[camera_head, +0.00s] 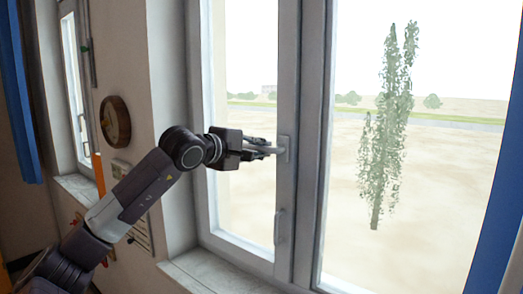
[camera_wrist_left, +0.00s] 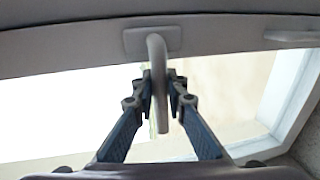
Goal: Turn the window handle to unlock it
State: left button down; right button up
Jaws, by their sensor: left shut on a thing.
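The window handle (camera_head: 283,149) is a light grey lever on a small plate on the window's middle frame in the head view. Its lever points left from the plate, roughly level. In the left wrist view the handle (camera_wrist_left: 158,85) runs from its plate down between the two fingers. My left gripper (camera_head: 266,150) is shut on the lever, with a finger on either side; it also shows in the left wrist view (camera_wrist_left: 160,88). The window (camera_head: 238,243) appears closed in its frame. My right gripper is in neither view.
A second, lower handle (camera_head: 279,227) sits on the same frame below. A marble-like sill (camera_head: 215,272) runs under the window. A round clock-like dial (camera_head: 115,122) hangs on the wall to the left. Blue curtains (camera_head: 500,215) stand at the right edge.

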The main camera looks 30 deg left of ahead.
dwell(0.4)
pick_arm(q)
jog(key=c, duration=1.9)
grip_release()
jog(key=shift+c, duration=0.2)
jog(key=d+v, duration=0.1)
jog(key=v, duration=1.1)
jog(key=shift+a, duration=0.45)
jog(key=shift+r, duration=0.1)
